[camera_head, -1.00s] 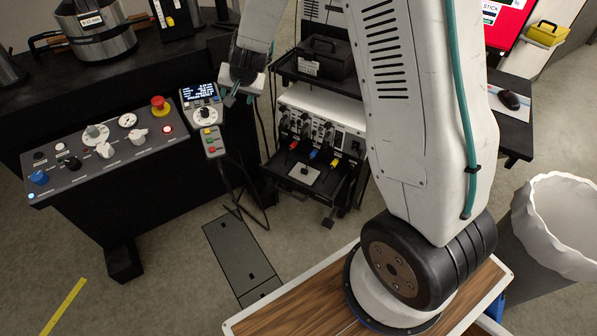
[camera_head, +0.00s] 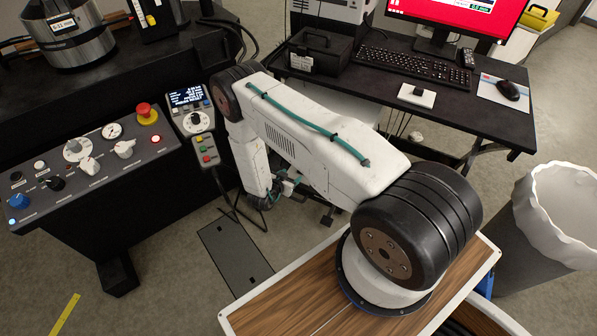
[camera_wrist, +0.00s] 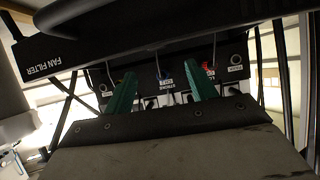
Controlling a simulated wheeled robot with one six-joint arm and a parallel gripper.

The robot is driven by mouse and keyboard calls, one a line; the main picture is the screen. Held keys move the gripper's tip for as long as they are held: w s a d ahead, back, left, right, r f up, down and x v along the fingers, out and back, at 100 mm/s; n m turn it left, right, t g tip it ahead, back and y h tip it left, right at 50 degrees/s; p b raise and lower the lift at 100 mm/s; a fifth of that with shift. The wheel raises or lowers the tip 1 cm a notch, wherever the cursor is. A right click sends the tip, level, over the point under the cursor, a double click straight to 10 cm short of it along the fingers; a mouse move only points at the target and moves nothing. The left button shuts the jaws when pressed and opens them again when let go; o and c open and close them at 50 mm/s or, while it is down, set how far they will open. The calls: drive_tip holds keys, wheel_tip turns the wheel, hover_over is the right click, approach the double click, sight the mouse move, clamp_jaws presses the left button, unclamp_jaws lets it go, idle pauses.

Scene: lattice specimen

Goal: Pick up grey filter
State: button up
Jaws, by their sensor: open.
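My gripper (camera_wrist: 160,84) is open in the wrist view, with its two green fingers apart and nothing held between them. Just beyond the fingers are the connector panel (camera_wrist: 238,72) with small labels and its red and blue plugs. A dark edge labelled FAN FILTER (camera_wrist: 42,62) crosses the top of the wrist view, with a dark curved bar above it. I cannot make out a grey filter for certain. In the head view my arm hides most of the instrument rack, and my gripper is low behind the arm.
A control panel (camera_head: 88,165) and a hand controller (camera_head: 197,122) stand left of my arm in the head view. A desk (camera_head: 475,117) with a keyboard (camera_head: 405,68) is behind it. A bin (camera_head: 510,228) stands at right. A dark floor plate (camera_head: 235,255) lies in front.

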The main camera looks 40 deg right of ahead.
sight(299, 171)
drive_tip(key=shift+s+d+f, duration=0.2)
drive_tip(key=shift+s+f, duration=0.2)
drive_tip(key=shift+d+f, duration=0.15)
drive_tip(key=shift+d, duration=0.05)
drive_tip(key=shift+w+x, duration=0.2)
drive_tip(key=shift+x, duration=1.55)
drive_tip(key=shift+w+x, duration=0.2)
drive_tip(key=shift+x, duration=1.6)
drive_tip(key=shift+a, duration=0.1)
drive_tip(key=c, duration=1.1)
